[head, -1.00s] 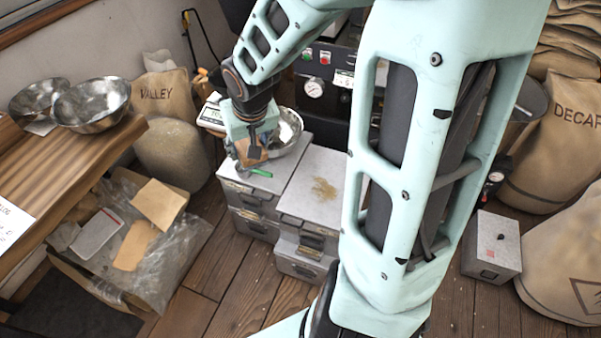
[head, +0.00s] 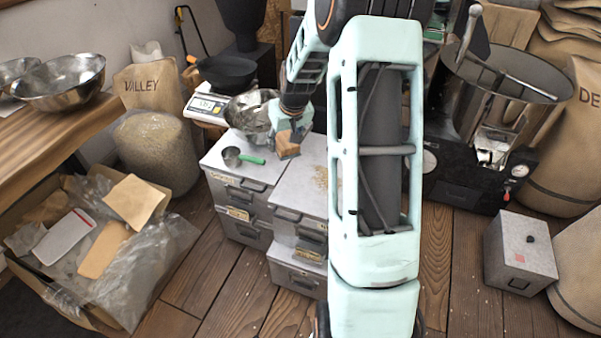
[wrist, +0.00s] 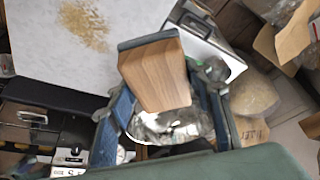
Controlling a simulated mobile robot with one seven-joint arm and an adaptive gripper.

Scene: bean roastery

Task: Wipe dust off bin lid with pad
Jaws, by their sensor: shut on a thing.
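My gripper (head: 290,126) is shut on the pad (head: 287,148), a wooden block with a thin dark layer on its far face in the wrist view (wrist: 155,75). The blue fingers (wrist: 165,105) show on both sides of it. The pad is near the back left corner of the right bin lid (head: 295,190); I cannot tell whether it touches. Tan dust lies on this grey lid and shows clearly in the wrist view (wrist: 84,25). In the head view my arm hides the lid's right part and some dust.
A green-handled scoop (head: 243,157) lies on the left bin's lid. A metal bowl (head: 247,112) and a scale (head: 206,106) are behind the bins. A black machine (head: 465,165) stands to the right.

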